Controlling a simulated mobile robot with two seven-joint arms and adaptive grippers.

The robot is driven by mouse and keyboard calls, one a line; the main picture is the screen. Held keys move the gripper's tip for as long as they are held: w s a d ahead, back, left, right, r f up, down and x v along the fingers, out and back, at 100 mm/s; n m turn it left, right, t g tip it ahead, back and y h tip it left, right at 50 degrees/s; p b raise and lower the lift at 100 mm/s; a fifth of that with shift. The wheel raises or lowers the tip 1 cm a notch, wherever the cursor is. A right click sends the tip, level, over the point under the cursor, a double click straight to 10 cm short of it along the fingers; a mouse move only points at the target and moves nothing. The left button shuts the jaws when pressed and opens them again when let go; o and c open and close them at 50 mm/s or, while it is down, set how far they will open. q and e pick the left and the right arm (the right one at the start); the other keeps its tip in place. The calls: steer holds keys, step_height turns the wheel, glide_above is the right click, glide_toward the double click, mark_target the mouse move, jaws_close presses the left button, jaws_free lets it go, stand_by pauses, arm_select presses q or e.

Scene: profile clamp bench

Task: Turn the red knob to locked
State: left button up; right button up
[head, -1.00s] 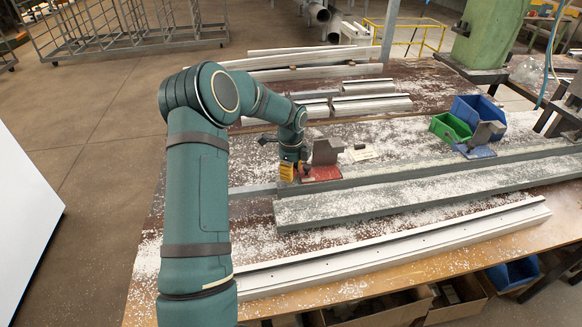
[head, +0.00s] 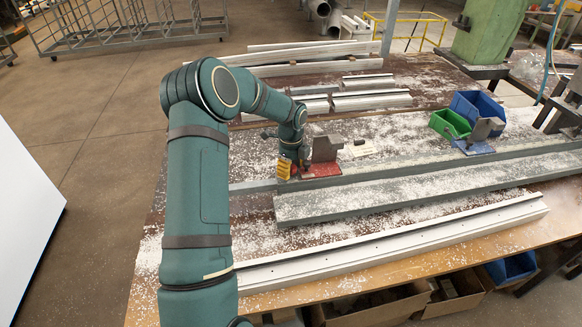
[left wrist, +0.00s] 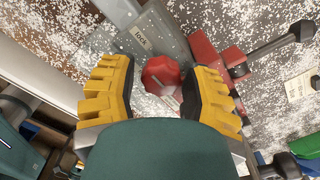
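The red knob (left wrist: 161,76) shows from above in the left wrist view, with a pale mark running toward its lower right. It sits between the two yellow fingers of my left gripper (left wrist: 162,82). The fingers are apart; the right finger is very close to the knob and a gap shows on the left. Whether the right finger touches it, I cannot tell. A grey plate (left wrist: 158,35) with small lettering lies beyond the knob. In the head view my left gripper (head: 286,168) is beside the red clamp base (head: 322,170), and the knob cannot be made out. My right gripper is not in view.
A red clamp with a dark lever (left wrist: 280,42) stands right of the gripper. A grey rail (head: 420,186) and a long white profile (head: 400,240) run along the bench. Green (head: 450,124) and blue (head: 478,108) bins stand to the right. White chips litter the bench.

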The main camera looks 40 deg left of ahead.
arm_select(q)
steer(key=shift+o, duration=0.8)
steer(key=shift+r, duration=0.1)
steer(key=shift+w+r, duration=0.1)
steer(key=shift+r, duration=0.05)
step_height(320, 180, up, 12)
steer(key=shift+f, duration=0.2)
steer(key=shift+f, duration=0.1)
